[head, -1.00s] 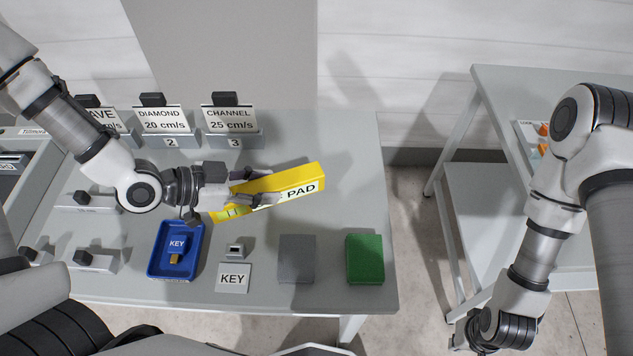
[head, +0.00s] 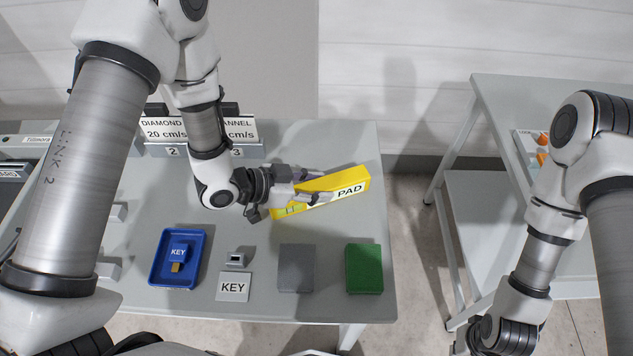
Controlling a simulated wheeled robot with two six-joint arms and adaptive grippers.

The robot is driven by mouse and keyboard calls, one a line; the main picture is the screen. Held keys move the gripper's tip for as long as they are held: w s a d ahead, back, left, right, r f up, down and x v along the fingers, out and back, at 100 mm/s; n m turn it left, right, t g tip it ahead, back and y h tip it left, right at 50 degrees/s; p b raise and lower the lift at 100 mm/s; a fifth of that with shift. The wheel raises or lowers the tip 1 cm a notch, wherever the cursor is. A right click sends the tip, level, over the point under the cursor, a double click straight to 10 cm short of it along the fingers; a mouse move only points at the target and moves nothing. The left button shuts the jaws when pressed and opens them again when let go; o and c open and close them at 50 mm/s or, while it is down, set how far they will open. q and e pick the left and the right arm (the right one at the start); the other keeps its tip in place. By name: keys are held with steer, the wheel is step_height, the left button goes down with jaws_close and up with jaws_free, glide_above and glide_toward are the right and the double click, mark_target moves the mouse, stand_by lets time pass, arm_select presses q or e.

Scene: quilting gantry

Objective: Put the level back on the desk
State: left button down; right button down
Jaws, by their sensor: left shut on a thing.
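The level is a long yellow bar (head: 352,187) with a white label reading "PAD", in the head view over the right part of the grey desk (head: 336,138). My left gripper (head: 322,187) is shut on the level, its fingers across the bar's left and middle part. The bar points right and slightly toward the back. A shadow lies close beside it; I cannot tell whether it touches the desk. My right arm comes in at the right edge, and its gripper is out of the picture.
A blue tray (head: 157,269) with a key, a KEY card (head: 233,287), a grey block (head: 296,268) and a green block (head: 364,269) line the desk's front. Labelled stands are at the back. A second table (head: 497,88) stands to the right across a gap.

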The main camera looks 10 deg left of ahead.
arm_select(q)
steer(key=c, duration=0.7)
jaws_free()
steer(key=shift+o, duration=0.2)
steer(key=shift+a, duration=0.1)
steer(key=shift+s+a+r, duration=0.15)
steer(key=shift+a+r, duration=0.05)
steer(key=shift+a, duration=0.05)
steer(key=v, duration=1)
steer(key=shift+s+a+r+b, duration=0.15)
steer(key=shift+b, duration=0.15)
steer(key=shift+s+a+r, duration=0.1)
steer(key=shift+s+a, duration=0.15)
steer(key=shift+s, duration=0.05)
